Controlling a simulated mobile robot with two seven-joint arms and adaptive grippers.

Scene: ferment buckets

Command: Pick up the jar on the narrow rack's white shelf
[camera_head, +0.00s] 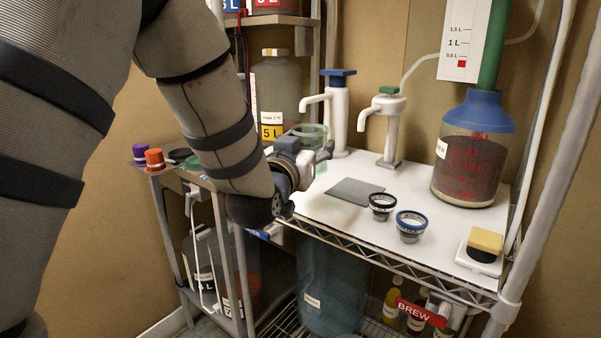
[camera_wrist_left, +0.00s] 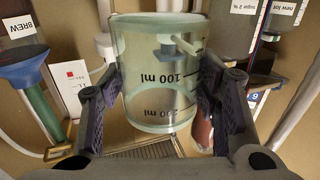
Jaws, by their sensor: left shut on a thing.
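The jar is a clear, pale-green-tinted cylinder with black 100 ml and 200 ml marks; it stands large in the middle of the left wrist view (camera_wrist_left: 160,80). In the head view its upper part (camera_head: 312,131) shows behind my left gripper (camera_head: 322,156), at the left end of the white shelf (camera_head: 335,223). In the left wrist view the two dark fingers of my left gripper (camera_wrist_left: 155,105) lie along opposite sides of the jar, shut on it. I cannot tell whether its base touches the shelf. My right gripper is not in view.
Two white pump dispensers, blue-topped (camera_head: 338,120) and green-topped (camera_head: 386,125), stand behind. A blue-topped vessel (camera_head: 470,150) is at right. A grey mat (camera_head: 353,191), black-rimmed cup (camera_head: 381,207), blue-rimmed cup (camera_head: 410,227) and yellow-topped block (camera_head: 485,242) sit on the shelf. Rack posts flank it.

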